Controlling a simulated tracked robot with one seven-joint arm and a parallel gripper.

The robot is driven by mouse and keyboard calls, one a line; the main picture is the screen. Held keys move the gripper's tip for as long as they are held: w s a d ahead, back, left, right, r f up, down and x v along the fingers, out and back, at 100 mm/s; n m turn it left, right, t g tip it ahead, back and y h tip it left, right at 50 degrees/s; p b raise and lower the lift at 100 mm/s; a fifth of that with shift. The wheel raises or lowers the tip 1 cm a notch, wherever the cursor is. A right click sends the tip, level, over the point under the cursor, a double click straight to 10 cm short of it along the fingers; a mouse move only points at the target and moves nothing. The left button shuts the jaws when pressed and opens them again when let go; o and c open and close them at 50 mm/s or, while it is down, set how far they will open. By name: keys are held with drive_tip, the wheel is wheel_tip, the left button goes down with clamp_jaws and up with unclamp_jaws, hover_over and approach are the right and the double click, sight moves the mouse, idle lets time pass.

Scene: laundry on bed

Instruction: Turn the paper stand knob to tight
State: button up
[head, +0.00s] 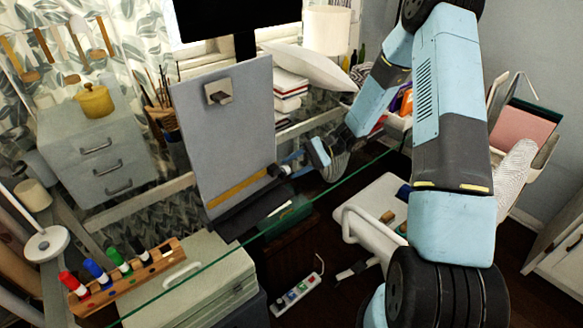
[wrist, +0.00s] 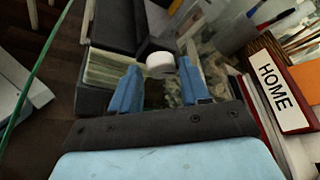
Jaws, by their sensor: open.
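The paper stand (head: 225,140) shows in the head view as an upright grey board with a small square plate and dark clip (head: 217,92) near its top. My gripper (head: 284,166) is low by the board's right edge. In the wrist view my gripper (wrist: 160,88) is open, with its two blue fingers apart. A short white cylinder, seemingly the knob (wrist: 160,65), shows just beyond and between the fingertips, beside a dark grey part. I cannot tell whether the fingers touch it.
A green-topped glass edge (head: 300,193) crosses in front. A pen rack (head: 125,270) stands front left and a grey drawer unit (head: 98,150) back left. In the wrist view a HOME book (wrist: 275,90) and a pen cup (wrist: 235,30) are close on the right.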

drive_tip(key=shift+s+a+f, duration=0.1)
drive_tip(key=shift+s+a, duration=0.05)
drive_tip(key=shift+a, duration=0.25)
drive_tip(key=c, duration=0.8)
drive_tip(key=shift+o, duration=0.2)
drive_tip(key=shift+m+g+h, duration=0.5)
drive_tip(key=shift+m+h, duration=0.3)
drive_tip(key=shift+m, duration=0.3)
drive_tip(key=o, duration=0.8)
drive_tip(key=shift+c, duration=0.2)
drive_tip(key=v, duration=1.3)
drive_tip(key=shift+w+d, duration=0.2)
drive_tip(key=shift+d, duration=0.1)
